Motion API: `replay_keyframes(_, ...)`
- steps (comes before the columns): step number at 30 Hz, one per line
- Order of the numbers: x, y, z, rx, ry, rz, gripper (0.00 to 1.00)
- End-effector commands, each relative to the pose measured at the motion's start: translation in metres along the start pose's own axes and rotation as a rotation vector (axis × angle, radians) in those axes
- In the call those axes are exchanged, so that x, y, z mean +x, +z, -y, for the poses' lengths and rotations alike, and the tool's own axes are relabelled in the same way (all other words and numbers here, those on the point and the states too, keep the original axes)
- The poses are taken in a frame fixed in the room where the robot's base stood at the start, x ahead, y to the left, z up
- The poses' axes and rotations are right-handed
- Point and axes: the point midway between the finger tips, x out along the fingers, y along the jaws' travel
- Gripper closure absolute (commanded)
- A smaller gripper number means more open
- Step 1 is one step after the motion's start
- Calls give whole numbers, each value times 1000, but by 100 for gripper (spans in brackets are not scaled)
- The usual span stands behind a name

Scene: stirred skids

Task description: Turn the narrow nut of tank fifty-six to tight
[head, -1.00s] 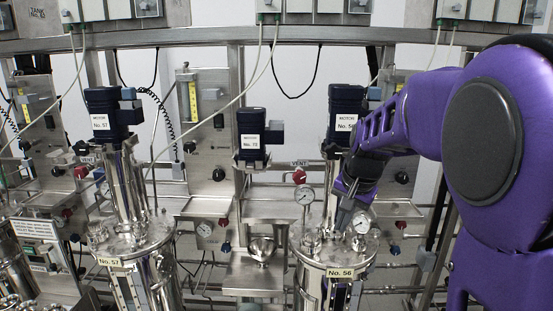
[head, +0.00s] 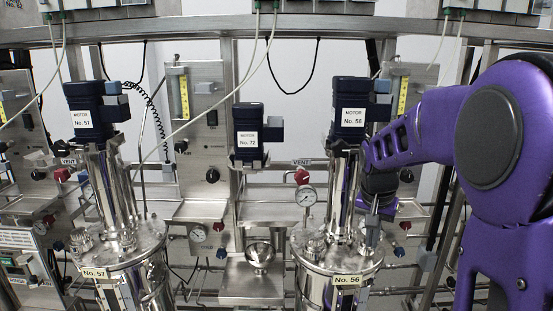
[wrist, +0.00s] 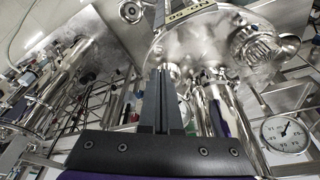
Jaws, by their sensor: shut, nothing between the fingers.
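Tank fifty-six is the shiny steel vessel with the label "No. 56" (head: 347,281), at the lower middle right of the head view. Its round lid (head: 335,257) carries several steel fittings. A fitting (head: 313,246) stands at the lid's left. I cannot tell which part is the narrow nut. My gripper (head: 373,243) points down at the right side of the lid, to the right of the motor column. In the wrist view my gripper (wrist: 164,75) is shut and empty, its fingers together. The lid (wrist: 200,45) and a ribbed round fitting (wrist: 272,42) lie beyond it. Whether the fingertips touch anything is unclear.
Motor No. 56 (head: 352,118) stands above the tank on a steel column (head: 343,190), close to my arm. A gauge (head: 306,196) rises at the lid's left. Tank No. 57 (head: 105,250) stands to the left.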

Motion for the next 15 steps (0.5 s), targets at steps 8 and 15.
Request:
replay_keyframes(8, 32, 8, 0, 0, 0, 0, 100)
replay_keyframes(15, 33, 8, 0, 0, 0, 0, 100)
